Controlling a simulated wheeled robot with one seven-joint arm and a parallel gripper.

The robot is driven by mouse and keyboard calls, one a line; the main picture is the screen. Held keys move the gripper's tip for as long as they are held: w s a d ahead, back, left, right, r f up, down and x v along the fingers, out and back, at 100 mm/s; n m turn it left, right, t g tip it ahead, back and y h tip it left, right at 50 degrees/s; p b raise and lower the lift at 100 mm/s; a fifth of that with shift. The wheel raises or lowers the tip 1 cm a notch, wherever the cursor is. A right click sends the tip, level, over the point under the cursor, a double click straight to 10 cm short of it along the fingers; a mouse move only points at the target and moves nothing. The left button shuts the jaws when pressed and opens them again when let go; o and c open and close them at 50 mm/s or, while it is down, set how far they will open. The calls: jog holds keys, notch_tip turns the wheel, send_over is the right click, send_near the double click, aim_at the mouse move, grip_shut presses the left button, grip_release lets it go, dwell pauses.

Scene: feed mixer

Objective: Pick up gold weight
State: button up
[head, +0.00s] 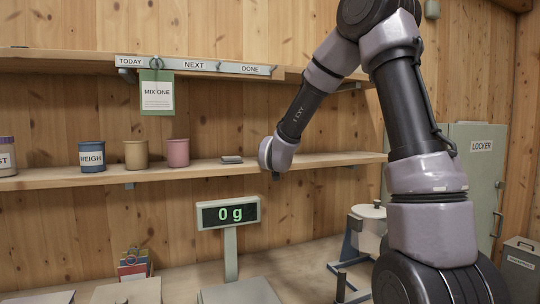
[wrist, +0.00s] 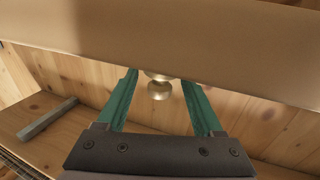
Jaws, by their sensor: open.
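The gold weight (wrist: 159,91) is small, shiny and rounded. It shows in the wrist view in the gap between the green fingers of my gripper (wrist: 161,80), near their tips. Its upper part in the picture is cut off by a broad brown band. The fingers are apart, with wood visible on both sides of the weight, and I cannot tell how far beyond them it lies. In the head view my arm's end is at the middle shelf (head: 200,174), right of the cups; the fingers and gold weight cannot be made out there.
The broad brown band (wrist: 200,35) crosses the wrist view close to the fingertips. A grey bar (wrist: 47,119) lies on wood at left. In the head view a blue cup (head: 92,157), tan cup (head: 136,155) and pink cup (head: 178,153) stand on the shelf. The scale display (head: 229,213) reads 0 g.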

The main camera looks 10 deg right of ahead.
grip_shut()
dwell(1.4)
